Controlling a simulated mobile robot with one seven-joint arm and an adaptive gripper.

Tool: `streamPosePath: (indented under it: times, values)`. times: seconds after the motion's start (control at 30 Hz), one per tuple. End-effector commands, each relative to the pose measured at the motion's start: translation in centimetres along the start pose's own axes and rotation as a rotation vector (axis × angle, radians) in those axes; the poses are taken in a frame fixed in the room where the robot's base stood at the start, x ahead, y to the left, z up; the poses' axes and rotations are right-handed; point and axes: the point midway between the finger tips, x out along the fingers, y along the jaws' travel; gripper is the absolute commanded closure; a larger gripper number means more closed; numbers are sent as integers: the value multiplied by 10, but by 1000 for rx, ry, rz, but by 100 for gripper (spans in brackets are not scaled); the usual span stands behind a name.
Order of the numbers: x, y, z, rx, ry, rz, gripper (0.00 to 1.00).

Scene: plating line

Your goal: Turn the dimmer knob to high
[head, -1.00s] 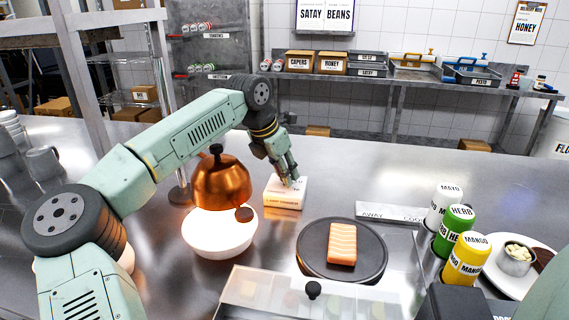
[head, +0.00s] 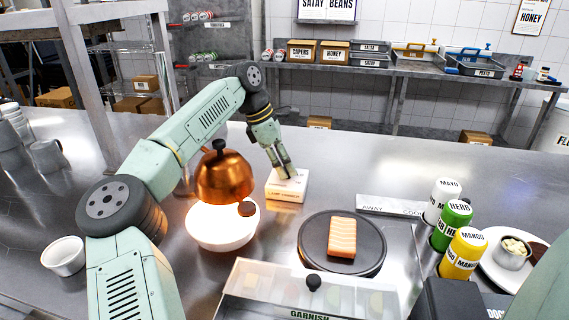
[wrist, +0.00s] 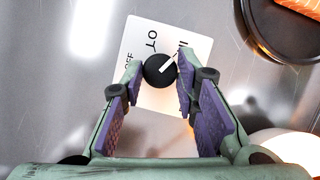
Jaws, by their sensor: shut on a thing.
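The lamp dimmer is a white box (head: 287,190) on the steel counter, left of the round dark plate. In the wrist view its black round knob (wrist: 158,71) stands on the white face (wrist: 140,40). The knob's white pointer aims up and right, toward partly hidden lettering at the right finger. "OFF" and another mark, seemingly "LO", show left of the knob. My gripper (wrist: 160,74) is shut on the knob, one purple-padded finger on each side. In the head view my gripper (head: 286,172) reaches down onto the box and hides the knob.
A copper lamp (head: 224,178) glows over a white bowl (head: 222,231) just left of the box. A dark plate (head: 310,258) with a salmon piece (head: 342,237) lies to the right. Sauce bottles (head: 452,225) stand farther right. The counter behind the box is clear.

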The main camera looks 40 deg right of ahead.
Motion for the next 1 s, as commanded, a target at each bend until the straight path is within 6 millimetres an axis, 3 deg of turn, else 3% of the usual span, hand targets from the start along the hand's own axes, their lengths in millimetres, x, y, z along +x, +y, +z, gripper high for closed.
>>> streamPosePath:
  times: [0.47, 0.5, 0.8, 1.0]
  values:
    - [1, 0, 0, 16, 1, -8, 100]
    - [1, 0, 0, 16, 1, -8, 72]
    - [0, 0, 0, 15, 1, -7, 52]
    - [0, 0, 0, 14, 1, -6, 52]
